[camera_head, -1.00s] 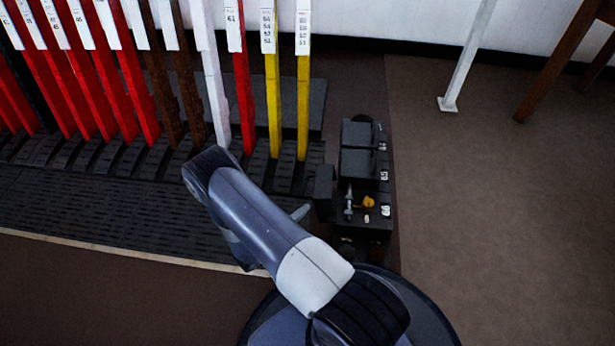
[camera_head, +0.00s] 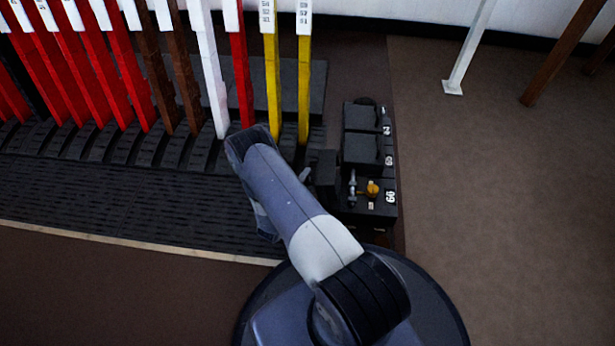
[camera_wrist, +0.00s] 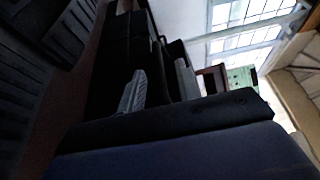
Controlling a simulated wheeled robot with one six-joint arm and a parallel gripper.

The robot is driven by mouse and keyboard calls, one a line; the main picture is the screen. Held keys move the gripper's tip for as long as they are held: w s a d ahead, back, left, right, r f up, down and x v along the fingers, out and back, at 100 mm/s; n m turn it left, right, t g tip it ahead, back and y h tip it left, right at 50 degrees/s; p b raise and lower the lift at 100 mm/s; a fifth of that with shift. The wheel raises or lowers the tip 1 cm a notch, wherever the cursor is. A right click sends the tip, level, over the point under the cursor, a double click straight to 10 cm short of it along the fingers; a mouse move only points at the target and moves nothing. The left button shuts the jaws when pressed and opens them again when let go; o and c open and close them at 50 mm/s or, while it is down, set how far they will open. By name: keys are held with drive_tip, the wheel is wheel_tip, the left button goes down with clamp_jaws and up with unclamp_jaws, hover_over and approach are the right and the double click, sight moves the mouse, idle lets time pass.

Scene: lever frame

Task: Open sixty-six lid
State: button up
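A black box unit (camera_head: 378,226) stands on the floor right of the lever frame, with white number labels along its right side. The compartment labelled 66 (camera_head: 390,197) is the nearest, and its inside shows a silver post (camera_head: 352,187) and a brass-coloured part (camera_head: 373,189). The sixty-six lid (camera_head: 323,178) appears swung open, standing at the compartment's left side. My gripper (camera_head: 305,176) is mostly hidden behind my arm, with a grey tip just left of that lid; I cannot tell whether they touch. In the wrist view one grey finger (camera_wrist: 133,92) shows beside dark surfaces.
Two closed black lids, the nearer one (camera_head: 361,151) and the farther one (camera_head: 362,117), sit behind compartment 66. Yellow levers (camera_head: 304,95) and red levers stand at the left. Brown floor (camera_head: 480,210) is clear to the right.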

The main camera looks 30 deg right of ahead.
drive_tip(key=shift+x, duration=0.95)
clamp_jaws()
